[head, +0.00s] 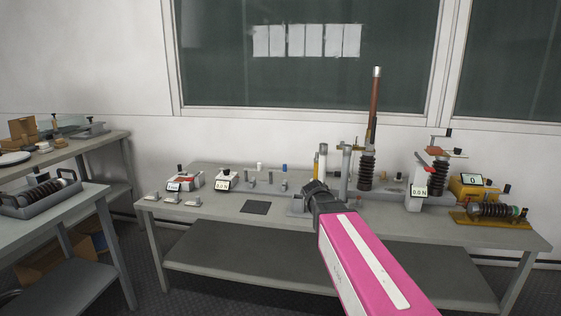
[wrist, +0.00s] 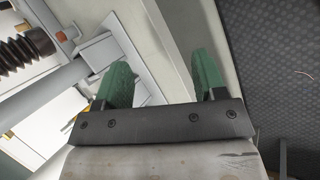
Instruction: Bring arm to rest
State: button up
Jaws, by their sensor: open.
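My pink arm reaches in from the lower right in the head view, and its dark end lies over the middle of the grey workbench (head: 400,225). The fingers are hidden behind the arm end in that view. In the wrist view my gripper (wrist: 160,85) has two green fingers spread well apart. Nothing is held between them. The bench edge and the dark floor (wrist: 275,70) lie beyond the fingers. A grey cylindrical post (wrist: 45,95) lies to the left of the fingers in the wrist view.
A tall brown rod on a ribbed insulator (head: 366,170) stands just behind my arm end. Meters, a yellow box (head: 470,188) and a coil stand at the right. Small boxes (head: 227,180) and a black mat (head: 256,207) are on the left. Shelves with a tray (head: 40,198) stand further left.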

jog(key=s+a+f+m+g+y, duration=0.1)
jog(key=s+f+m+g+y, duration=0.2)
jog(key=s+f+m, duration=0.7)
jog(key=s+f+y, duration=0.2)
jog(key=s+f, duration=0.3)
jog(key=shift+m+y, duration=0.3)
